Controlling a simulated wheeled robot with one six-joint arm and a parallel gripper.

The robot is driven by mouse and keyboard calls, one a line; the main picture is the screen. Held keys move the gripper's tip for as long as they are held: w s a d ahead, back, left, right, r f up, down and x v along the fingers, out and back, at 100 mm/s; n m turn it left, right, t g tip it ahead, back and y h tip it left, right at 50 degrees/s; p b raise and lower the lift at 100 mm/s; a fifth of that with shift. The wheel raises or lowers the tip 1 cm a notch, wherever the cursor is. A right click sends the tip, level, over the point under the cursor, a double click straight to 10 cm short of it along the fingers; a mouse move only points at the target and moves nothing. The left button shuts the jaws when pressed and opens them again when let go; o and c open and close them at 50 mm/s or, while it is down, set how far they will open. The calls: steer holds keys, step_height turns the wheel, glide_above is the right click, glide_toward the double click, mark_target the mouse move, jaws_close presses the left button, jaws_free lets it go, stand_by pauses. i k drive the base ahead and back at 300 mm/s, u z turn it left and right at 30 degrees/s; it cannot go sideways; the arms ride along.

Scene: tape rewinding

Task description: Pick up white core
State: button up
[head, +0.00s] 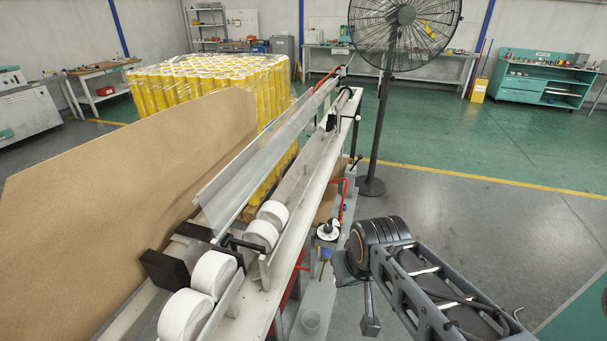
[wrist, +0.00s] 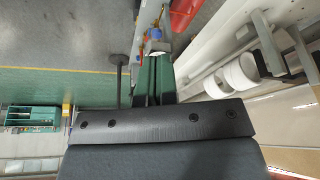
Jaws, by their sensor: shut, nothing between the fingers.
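White cores, or white rolls that look like them, lie on the long machine rail. Two larger ones are at its near end in the head view (head: 214,272), with two smaller ones (head: 272,213) further along. White rolls also show at the right of the wrist view (wrist: 240,74). My gripper (wrist: 153,60) is shut and empty, its dark fingers together. It is right of the rail, apart from the rolls. A small white shape (wrist: 157,54) shows just past the fingertips; I cannot tell what it is.
The long white machine rail (head: 318,195) runs from near left to far centre, beside a brown board (head: 120,180). A fan (head: 397,25) stands behind. Floor at right is clear.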

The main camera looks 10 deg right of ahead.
mark_target(214, 271)
steer(key=z, duration=1.2)
steer(key=i, duration=1.1)
steer(key=u, duration=3.2)
